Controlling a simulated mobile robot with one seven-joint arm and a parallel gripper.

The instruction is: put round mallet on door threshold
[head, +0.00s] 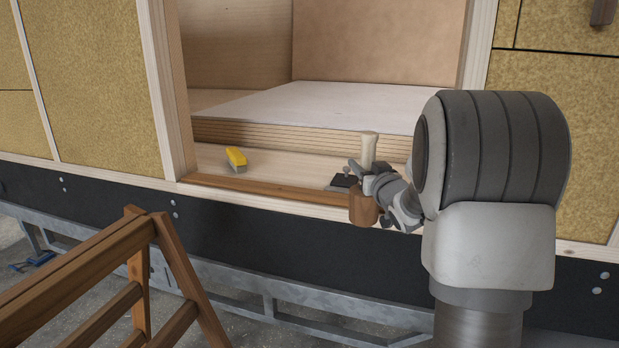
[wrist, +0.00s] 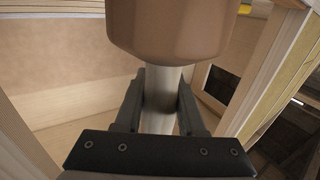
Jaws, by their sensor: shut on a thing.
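The round mallet has a brown wooden head (head: 363,208) and a pale handle (head: 368,149). It is upright with the head down and the handle up. My gripper (head: 373,182) is shut on the handle just above the head. In the wrist view the handle (wrist: 160,95) sits between both fingers, with the brown head (wrist: 170,30) beyond them. The door threshold (head: 270,190) is the brown wooden strip along the bottom of the doorway. The mallet head is at the right part of its front edge; I cannot tell whether they touch.
A yellow block-like object (head: 236,157) lies inside the doorway on the left. A dark flat object (head: 342,183) lies on the sill just left of my gripper. Stacked boards (head: 300,108) lie behind. A wooden trestle (head: 140,260) stands at front left. The threshold's middle is clear.

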